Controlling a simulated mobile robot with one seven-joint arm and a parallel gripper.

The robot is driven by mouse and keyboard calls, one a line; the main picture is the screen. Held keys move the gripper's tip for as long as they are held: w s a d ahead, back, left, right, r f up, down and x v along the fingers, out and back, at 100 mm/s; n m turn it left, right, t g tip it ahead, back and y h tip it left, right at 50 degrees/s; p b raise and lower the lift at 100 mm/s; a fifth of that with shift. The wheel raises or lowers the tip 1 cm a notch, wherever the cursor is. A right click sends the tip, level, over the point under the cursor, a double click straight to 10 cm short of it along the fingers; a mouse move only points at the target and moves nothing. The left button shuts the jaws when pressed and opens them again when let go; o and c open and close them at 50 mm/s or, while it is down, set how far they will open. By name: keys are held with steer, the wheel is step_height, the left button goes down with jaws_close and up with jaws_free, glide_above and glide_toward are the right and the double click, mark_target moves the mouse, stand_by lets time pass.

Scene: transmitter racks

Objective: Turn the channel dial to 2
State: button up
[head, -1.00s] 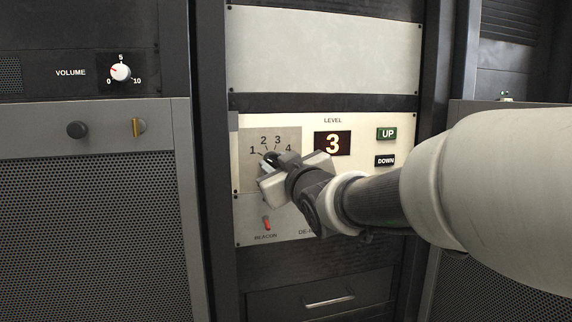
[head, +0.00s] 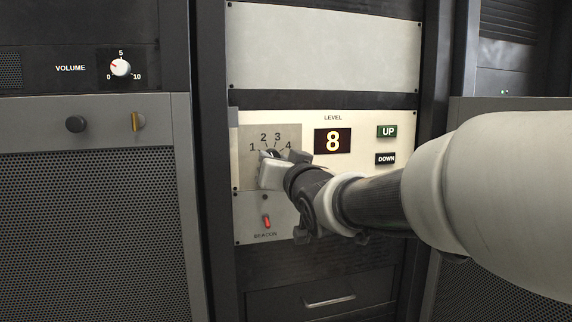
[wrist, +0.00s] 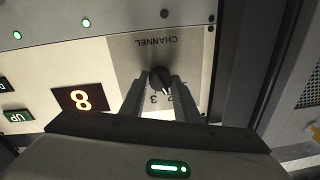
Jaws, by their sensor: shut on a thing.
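The black channel dial (wrist: 160,77) sits on a grey plate (head: 248,178) below upside-down CHANNEL lettering in the wrist view. My gripper (wrist: 160,90) is shut on the dial, one finger on each side. The numbers 3 and 2 show between the fingers. A pale mark on the dial's lower edge appears to face the 2 side, but its exact setting is hard to tell. In the head view, 1 to 4 are readable above the dial, and my gripper (head: 275,165) hides most of the knob.
The level display (head: 332,141) reads 8, with UP (head: 387,132) and DOWN (head: 385,159) buttons to its right. A red beacon switch (head: 267,221) is just below my gripper. A volume knob (head: 120,67) is on the left rack.

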steer(key=shift+m, duration=0.5)
steer(key=o, duration=1)
steer(key=shift+o, duration=0.2)
steer(key=shift+s, duration=0.1)
steer(key=v, duration=1.7)
steer(key=shift+s+d+f, duration=0.1)
steer(key=shift+f, duration=0.05)
